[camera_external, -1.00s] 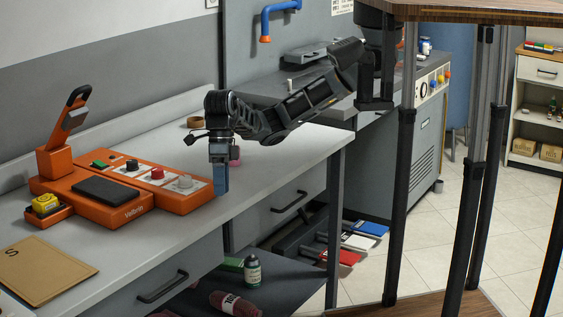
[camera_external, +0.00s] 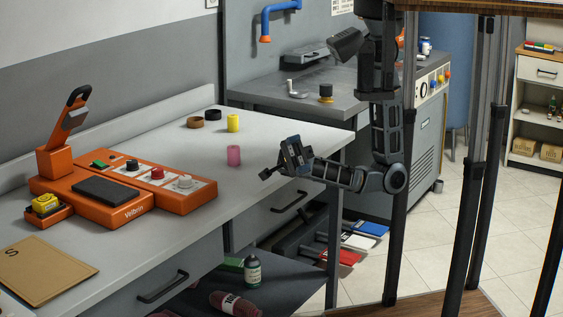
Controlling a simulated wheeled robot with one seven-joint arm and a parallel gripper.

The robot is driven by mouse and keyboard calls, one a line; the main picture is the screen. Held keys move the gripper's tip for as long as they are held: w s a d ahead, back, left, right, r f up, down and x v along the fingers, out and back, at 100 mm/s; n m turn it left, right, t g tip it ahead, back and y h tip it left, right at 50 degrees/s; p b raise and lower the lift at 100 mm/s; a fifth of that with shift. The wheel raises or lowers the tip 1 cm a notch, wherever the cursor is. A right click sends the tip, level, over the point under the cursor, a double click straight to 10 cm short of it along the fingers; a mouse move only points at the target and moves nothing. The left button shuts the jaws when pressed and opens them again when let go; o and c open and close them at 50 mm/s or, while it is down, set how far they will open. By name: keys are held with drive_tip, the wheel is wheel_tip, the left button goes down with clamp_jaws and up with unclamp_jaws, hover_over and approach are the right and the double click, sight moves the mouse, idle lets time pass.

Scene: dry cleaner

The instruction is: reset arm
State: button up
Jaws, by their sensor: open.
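My gripper (camera_external: 282,168) is at the end of my folded arm (camera_external: 385,145), in front of the right part of the grey worktable (camera_external: 215,215). It is empty and apart from the things on the table. Its fingers are small in this view. My upper arm hangs down beside the table's right end, and the forearm reaches back left from the low elbow. A pink cylinder (camera_external: 233,155) stands on the table left of my gripper, with a yellow cylinder (camera_external: 233,122) behind it.
An orange device (camera_external: 125,190) with a lever and knobs sits on the table. A brown ring (camera_external: 195,122) and a black ring (camera_external: 213,114) lie at the back. A tan folder (camera_external: 42,272) lies front left. Dark posts (camera_external: 402,200) stand close right of my arm.

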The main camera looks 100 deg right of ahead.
drive_tip(key=s+d+f+m+t+h+b, duration=0.1)
drive_tip(key=s+d+f+m+t+h, duration=0.15)
drive_tip(key=d+m+t+h, duration=0.65)
drive_tip(key=s+d+f+m+t+h, duration=0.2)
drive_tip(key=s+d+m+t+h, duration=0.3)
drive_tip(key=m+t, duration=0.75)
drive_tip(key=s+d+f+m+g+h, duration=0.4)
drive_tip(key=s+d+f+m, duration=0.1)
drive_tip(key=d, duration=0.3)
drive_tip(key=s+d+f+m+g+h+b, duration=0.1)
drive_tip(key=s+d+f+m+g+h, duration=0.4)
drive_tip(key=s+d+f, duration=0.2)
drive_tip(key=shift+d+f, duration=0.5)
drive_tip(key=shift+d, duration=0.05)
drive_tip(key=shift+g, duration=0.25)
